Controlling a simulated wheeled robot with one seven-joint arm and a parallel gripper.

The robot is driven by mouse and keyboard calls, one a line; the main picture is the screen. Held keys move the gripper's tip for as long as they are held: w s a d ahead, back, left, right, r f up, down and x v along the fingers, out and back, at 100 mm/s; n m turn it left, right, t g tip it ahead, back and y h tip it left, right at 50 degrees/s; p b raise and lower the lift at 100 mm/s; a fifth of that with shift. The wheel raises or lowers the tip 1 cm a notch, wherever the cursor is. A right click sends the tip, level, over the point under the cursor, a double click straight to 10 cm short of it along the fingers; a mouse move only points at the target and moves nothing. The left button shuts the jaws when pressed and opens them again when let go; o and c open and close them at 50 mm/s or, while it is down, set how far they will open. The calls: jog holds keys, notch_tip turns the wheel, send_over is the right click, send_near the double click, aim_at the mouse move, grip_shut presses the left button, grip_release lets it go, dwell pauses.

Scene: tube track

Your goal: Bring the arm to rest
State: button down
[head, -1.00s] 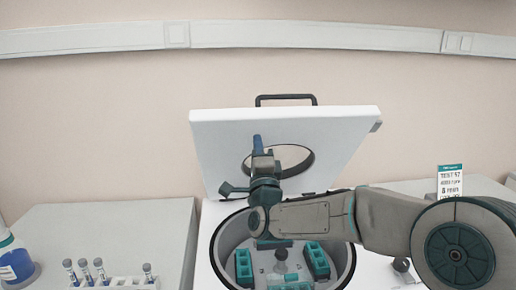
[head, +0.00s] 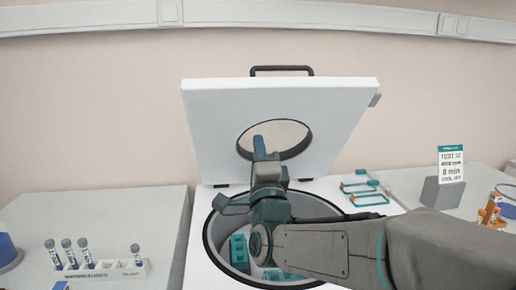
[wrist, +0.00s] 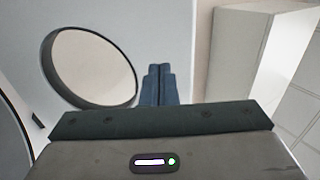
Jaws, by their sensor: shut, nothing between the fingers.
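My gripper (head: 259,142) is shut and empty, its blue fingers pointing up in front of the raised centrifuge lid. In the wrist view its two fingers (wrist: 158,84) lie side by side with the lid (wrist: 120,18) behind them. My arm reaches in from the lower right and passes over the centrifuge bowl (head: 212,240). Part of the bowl is hidden by my arm. Teal tube buckets (head: 239,252) show inside it. The white lid (head: 210,125) stands open with a round window and a dark handle on top.
Teal-trimmed clear parts (head: 365,190) lie right of the bowl. A sign (head: 451,166) on a grey stand and an orange item (head: 490,211) are farther right.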

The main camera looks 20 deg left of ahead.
jog(key=w+d+f+n+g+h+p, duration=0.15)
jog(key=d+f+n+g+h, duration=0.25)
jog(key=d+f, duration=0.45)
jog(key=d+f+n+g+h+p, duration=0.2)
jog(key=d+f+n+g+h, duration=0.25)
jog(key=d, duration=0.65)
jog(key=s+d+f+n+g+h+p, duration=0.1)
jog(key=s+d+f+g, duration=0.3)
jog(key=s+d, duration=0.5)
jog(key=s+d+f+n+g+h+p, duration=0.1)
jog(key=s+d+f+n+g+h, duration=0.1)
jog(key=s+d+g, duration=0.3)
jog(key=s+d+f+h, duration=0.1)
jog(key=s+d, duration=0.3)
jog(key=s, duration=0.1)
jog(key=shift+d+f, duration=0.3)
jog(key=shift+f, duration=0.1)
